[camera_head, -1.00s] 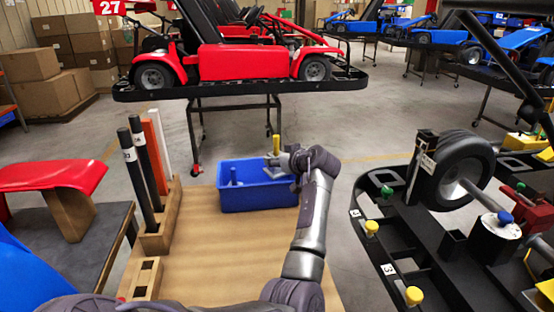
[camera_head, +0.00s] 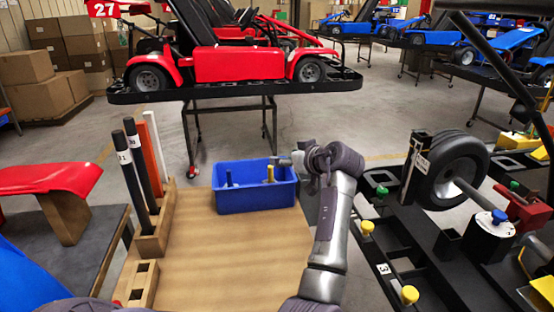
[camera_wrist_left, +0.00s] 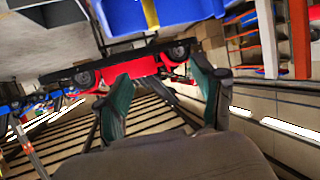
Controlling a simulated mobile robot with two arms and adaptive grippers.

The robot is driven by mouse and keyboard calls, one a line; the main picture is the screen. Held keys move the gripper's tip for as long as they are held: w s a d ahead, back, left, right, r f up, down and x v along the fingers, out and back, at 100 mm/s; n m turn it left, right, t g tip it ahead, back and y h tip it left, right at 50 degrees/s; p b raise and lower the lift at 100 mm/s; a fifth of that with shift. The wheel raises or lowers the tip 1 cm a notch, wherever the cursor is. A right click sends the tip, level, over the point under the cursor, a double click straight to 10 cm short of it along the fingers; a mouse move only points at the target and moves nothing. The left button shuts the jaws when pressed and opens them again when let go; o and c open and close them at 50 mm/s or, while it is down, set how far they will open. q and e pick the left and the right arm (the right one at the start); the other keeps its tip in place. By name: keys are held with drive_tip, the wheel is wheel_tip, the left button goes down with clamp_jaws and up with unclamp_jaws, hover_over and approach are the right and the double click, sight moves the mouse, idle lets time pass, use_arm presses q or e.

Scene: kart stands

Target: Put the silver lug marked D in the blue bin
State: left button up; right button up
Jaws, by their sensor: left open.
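The blue bin (camera_head: 256,203) stands on the near wooden table; its edge also shows in the left wrist view (camera_wrist_left: 185,14). A yellow lug (camera_head: 270,174) and a blue lug (camera_head: 229,179) stand inside it. My left gripper (camera_head: 283,161) is at the bin's back right rim, open and apart from the yellow lug. Its spread fingers show in the left wrist view (camera_wrist_left: 162,75) with nothing between them. I cannot make out a silver lug marked D. Yellow (camera_head: 409,294), green (camera_head: 382,191) and blue (camera_head: 501,216) lugs sit on the black kart frame (camera_head: 440,262) at the right. My right gripper is not in view.
A wooden holder (camera_head: 155,240) with upright bars stands left of the bin. The wooden table top (camera_head: 220,262) is clear in front of the bin. A wheel (camera_head: 457,168) stands on the right frame. A red kart (camera_head: 235,62) on a stand is behind.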

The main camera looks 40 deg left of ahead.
use_arm(q)
drive_tip(key=v, duration=0.3)
drive_tip(key=shift+s+d+r, duration=0.15)
drive_tip(key=shift+d, duration=0.15)
